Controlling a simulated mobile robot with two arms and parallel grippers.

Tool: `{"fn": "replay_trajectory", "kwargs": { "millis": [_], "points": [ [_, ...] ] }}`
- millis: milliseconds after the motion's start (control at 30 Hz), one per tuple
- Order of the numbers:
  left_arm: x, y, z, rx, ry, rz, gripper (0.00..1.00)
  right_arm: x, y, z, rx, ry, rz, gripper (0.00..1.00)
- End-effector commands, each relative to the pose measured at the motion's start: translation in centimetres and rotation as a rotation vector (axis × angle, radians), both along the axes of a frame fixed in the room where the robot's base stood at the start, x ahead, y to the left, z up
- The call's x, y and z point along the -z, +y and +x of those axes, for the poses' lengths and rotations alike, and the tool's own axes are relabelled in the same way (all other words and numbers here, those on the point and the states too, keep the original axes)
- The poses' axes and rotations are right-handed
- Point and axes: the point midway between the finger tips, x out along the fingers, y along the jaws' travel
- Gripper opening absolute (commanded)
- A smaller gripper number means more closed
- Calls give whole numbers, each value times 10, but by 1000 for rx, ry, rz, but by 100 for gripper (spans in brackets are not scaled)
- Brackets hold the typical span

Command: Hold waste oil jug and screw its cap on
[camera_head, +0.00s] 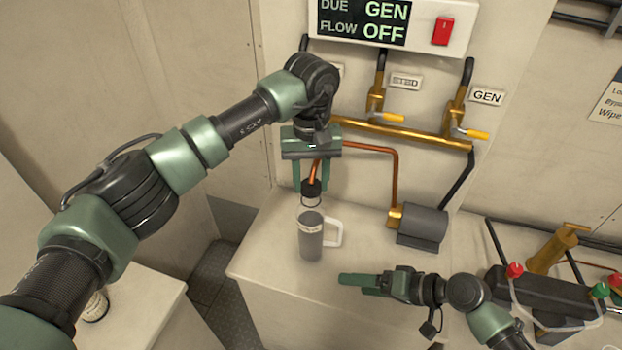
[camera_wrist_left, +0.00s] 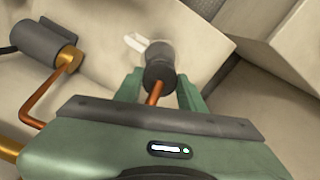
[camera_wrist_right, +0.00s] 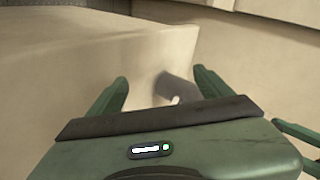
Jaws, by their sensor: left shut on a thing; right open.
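The waste oil jug (camera_head: 311,238) stands upright on the pale bench top, dark grey below with a clear upper part, a label and a white handle on its right. My left gripper (camera_head: 311,186) points down above it, shut on the black cap (camera_head: 311,188). The cap is over the jug's neck; I cannot tell whether they touch. The left wrist view shows the dark cap (camera_wrist_left: 160,72) between the fingers. My right gripper (camera_head: 352,285) is open and empty, low at the jug's front right. The right wrist view shows part of the jug (camera_wrist_right: 178,86) beyond its fingers.
A copper pipe (camera_head: 396,170) runs from the grey pump (camera_head: 422,224) toward the cap, passing by the left gripper. Brass valves (camera_head: 376,103) and a panel (camera_head: 395,25) are on the wall. A dark manifold (camera_head: 545,292) stands at right. The bench ends left of the jug.

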Motion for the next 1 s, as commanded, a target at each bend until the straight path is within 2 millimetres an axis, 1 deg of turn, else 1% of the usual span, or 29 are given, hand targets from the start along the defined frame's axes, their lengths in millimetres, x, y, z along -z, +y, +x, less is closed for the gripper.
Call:
{"fn": "replay_trajectory", "kwargs": {
  "millis": [33, 300, 500, 700, 867, 1000],
  "points": [
    [0, 0, 0, 0, 0, 0, 3, 0, 0, 9, -46, -75, -34, 80],
    [0, 0, 0, 0, 0, 0, 3, 0, 3, 46, -302, -497, -243, 80],
    [0, 0, 0, 0, 0, 0, 3, -1, 3, 69, -451, -750, -387, 80],
    [0, 0, 0, 0, 0, 0, 3, -1, 3, 80, -531, -882, -469, 80],
    [0, 0, 0, 0, 0, 0, 3, 1, 7, 86, -545, -910, -486, 80],
    [0, 0, 0, 0, 0, 0, 3, 8, 18, 93, -545, -910, -484, 80]
  ]
}}
